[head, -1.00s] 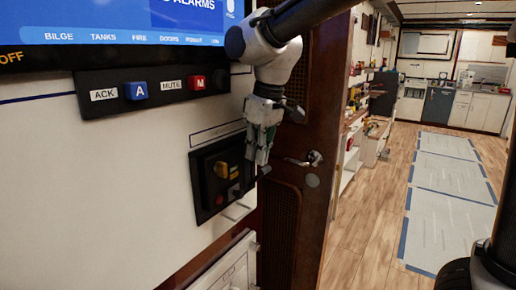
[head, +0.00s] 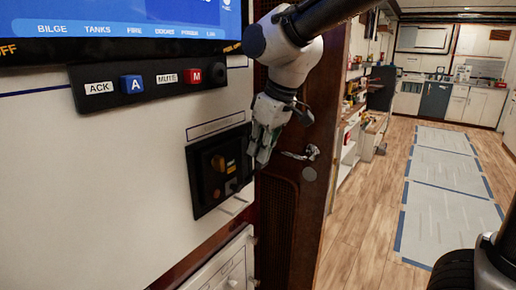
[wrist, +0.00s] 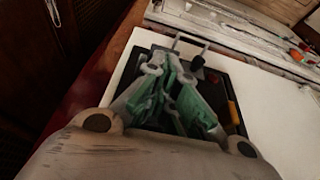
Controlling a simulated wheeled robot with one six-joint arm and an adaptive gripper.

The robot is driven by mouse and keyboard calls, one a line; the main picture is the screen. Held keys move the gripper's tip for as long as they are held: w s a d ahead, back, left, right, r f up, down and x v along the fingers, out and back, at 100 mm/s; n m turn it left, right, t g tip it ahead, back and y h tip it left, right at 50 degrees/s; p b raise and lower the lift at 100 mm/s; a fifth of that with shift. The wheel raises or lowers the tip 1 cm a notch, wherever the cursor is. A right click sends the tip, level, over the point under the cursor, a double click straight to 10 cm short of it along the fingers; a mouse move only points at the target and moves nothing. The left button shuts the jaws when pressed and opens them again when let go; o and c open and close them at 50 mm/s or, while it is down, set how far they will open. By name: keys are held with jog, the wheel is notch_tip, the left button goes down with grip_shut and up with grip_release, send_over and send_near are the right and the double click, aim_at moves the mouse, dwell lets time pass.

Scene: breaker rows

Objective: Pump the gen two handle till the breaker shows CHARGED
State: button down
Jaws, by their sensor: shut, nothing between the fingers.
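A black breaker panel (head: 208,190) is set in the white wall, with a yellow-orange control and a small red one on its face. A small grey lever-like part (head: 232,187) shows at its lower right; I cannot tell if it is the gen two handle. My gripper (head: 262,160) is shut and empty, in front of the panel's right edge and apart from that part. In the wrist view my gripper (wrist: 168,62) partly hides the panel (wrist: 220,82); a dark knob (wrist: 197,62) shows just beyond the fingers. No CHARGED sign is readable.
A box with ACK and MUTE buttons (head: 150,97) sits above, under a lit screen (head: 120,18). A brown door (head: 285,215) with a metal handle (head: 308,153) is close on the right. A pale cabinet (head: 225,265) lies below.

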jog(key=shift+s+d+f+t+y, duration=0.7)
jog(key=shift+s+d+f+y, duration=0.2)
jog(key=shift+d, duration=0.2)
jog(key=shift+s+d+f, duration=0.1)
jog(key=shift+d+f, duration=0.05)
jog(key=shift+f, duration=0.1)
dwell(0.3)
dwell(1.1)
